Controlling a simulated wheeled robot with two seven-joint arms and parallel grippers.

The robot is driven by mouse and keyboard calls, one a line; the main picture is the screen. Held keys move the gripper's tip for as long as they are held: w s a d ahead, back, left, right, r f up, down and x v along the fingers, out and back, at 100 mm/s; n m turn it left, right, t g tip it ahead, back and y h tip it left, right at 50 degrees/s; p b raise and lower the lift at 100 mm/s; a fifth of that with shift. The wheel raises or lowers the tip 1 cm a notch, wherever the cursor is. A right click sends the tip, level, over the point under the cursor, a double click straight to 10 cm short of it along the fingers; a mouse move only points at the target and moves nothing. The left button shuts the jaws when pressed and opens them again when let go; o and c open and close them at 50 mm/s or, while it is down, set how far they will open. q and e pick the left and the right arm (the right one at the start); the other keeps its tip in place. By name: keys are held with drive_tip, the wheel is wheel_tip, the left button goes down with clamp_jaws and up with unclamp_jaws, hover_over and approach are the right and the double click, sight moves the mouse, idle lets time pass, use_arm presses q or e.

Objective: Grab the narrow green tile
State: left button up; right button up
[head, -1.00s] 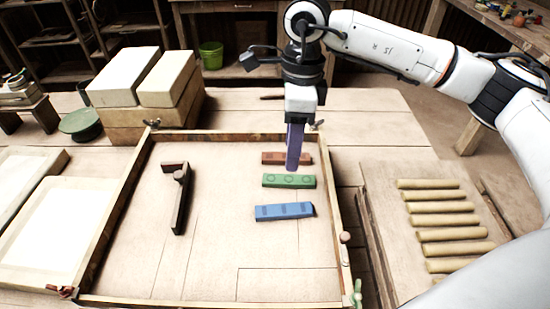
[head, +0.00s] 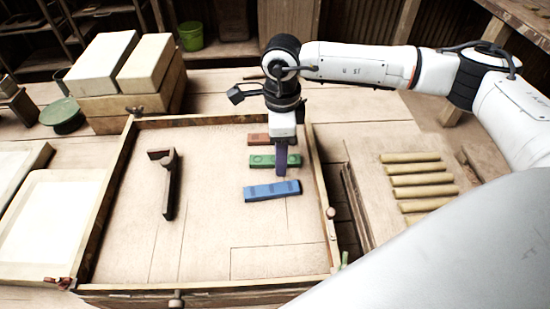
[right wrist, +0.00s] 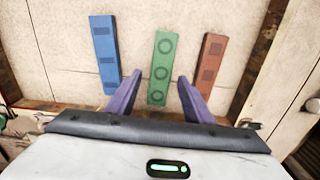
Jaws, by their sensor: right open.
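The narrow green tile (head: 262,161) lies in the wooden tray (head: 180,285), between the red-brown tile (head: 258,140) and the blue tile (head: 272,190). It has round marks on its top. In the right wrist view the green tile (right wrist: 161,68) extends between the two open purple fingers of my right gripper (right wrist: 160,92), with a gap on either side. The blue tile (right wrist: 104,55) lies left of the fingers there and the red-brown tile (right wrist: 208,72) right. In the head view my right gripper (head: 281,172) hides part of the green tile. My left gripper is not in view.
A dark wooden L-shaped piece (head: 168,185) lies in the tray's left part. Pale cylindrical rolls (head: 420,180) lie on a board at the right. Pale blocks (head: 105,62) stand behind the tray. The tray's front area is clear.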

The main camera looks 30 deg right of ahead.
drive_tip(key=shift+c, duration=0.2)
clamp_jaws()
drive_tip(key=shift+r, duration=0.1)
